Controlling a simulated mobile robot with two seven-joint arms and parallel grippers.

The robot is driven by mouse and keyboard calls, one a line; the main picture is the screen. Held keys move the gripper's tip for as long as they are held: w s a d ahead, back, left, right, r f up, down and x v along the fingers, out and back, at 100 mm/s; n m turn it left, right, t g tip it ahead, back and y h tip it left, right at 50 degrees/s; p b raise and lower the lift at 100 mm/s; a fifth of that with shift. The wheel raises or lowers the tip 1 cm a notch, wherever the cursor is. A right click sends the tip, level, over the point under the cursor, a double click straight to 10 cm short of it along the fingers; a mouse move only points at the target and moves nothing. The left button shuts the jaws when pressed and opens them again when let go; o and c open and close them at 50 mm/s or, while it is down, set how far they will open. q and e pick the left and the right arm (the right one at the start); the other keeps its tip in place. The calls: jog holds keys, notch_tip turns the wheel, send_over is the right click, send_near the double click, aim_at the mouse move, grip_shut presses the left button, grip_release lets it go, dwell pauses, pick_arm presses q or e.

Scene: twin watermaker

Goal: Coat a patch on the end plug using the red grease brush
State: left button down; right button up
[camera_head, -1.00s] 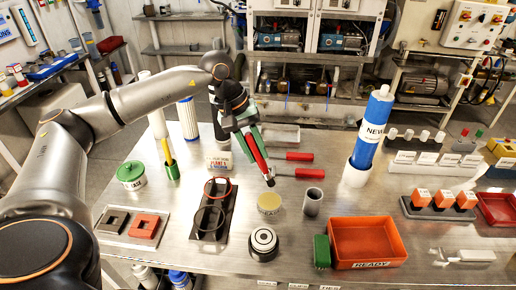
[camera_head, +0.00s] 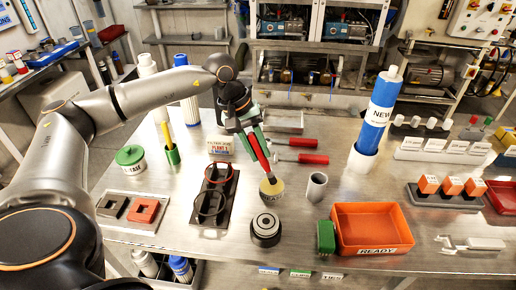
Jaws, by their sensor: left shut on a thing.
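My left gripper (camera_head: 253,140) has green fingers and is shut on the red grease brush (camera_head: 261,158). The brush points down and slightly right. Its dark tip is at the round tan top of the grease pot (camera_head: 272,191), overlapping it in the picture; I cannot tell how firmly it touches. A round black piece with a pale ringed top, which looks like the end plug (camera_head: 265,230), stands on the table just in front of the pot, apart from the brush. My right gripper is not in view.
A grey cup (camera_head: 316,187) stands right of the pot, and a dark tray with rings (camera_head: 212,203) lies left. A green brush (camera_head: 326,237) and an orange READY bin (camera_head: 373,229) are to the right. Red-handled tools (camera_head: 308,158) lie behind.

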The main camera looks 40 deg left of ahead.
pick_arm(q)
jog(key=shift+s+f+b, duration=0.1)
jog(key=shift+f+b, duration=0.65)
dwell(2.0)
jog(key=shift+r+p, duration=2.25)
jog(key=shift+r, duration=1.35)
